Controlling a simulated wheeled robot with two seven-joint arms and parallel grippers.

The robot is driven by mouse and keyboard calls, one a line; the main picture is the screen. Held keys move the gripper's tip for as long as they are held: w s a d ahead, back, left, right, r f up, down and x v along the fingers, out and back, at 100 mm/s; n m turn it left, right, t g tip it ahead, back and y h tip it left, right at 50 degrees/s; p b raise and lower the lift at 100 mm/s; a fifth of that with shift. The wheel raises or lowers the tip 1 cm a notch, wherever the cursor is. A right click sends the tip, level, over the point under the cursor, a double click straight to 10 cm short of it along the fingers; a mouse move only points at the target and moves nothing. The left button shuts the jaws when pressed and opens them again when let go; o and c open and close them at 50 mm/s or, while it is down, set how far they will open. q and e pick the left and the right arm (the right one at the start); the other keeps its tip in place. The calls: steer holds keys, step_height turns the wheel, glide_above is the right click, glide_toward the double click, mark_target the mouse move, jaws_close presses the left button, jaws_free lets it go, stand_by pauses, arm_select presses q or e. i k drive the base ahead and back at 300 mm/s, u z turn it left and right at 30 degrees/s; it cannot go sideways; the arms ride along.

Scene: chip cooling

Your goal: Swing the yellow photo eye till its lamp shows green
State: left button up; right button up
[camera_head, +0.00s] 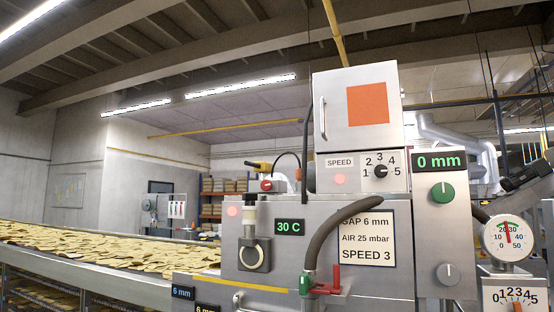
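The yellow photo eye (258,166) sits left of the big metal cabinet, on top of the machine, with a dark cable looping off its right side. A small red spot (266,185) shows on the pale mount just below it; whether this is its lamp I cannot tell. No green light shows on the eye. My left gripper is not in view. A dark grey part at the right edge (526,172) looks like my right gripper, far from the eye; its fingers cannot be made out.
A conveyor of chips (95,247) runs along the left. The metal cabinet (355,110) with an orange square stands right of the eye. A speed dial (380,171), a grey hose (335,232), a 0 mm display (438,162) and a round gauge (508,238) crowd the right.

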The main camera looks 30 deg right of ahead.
mark_target(262, 166)
steer(key=u, duration=0.8)
steer(key=k, duration=0.15)
steer(key=z, duration=1.75)
steer(key=i, duration=1.1)
steer(key=u, duration=0.3)
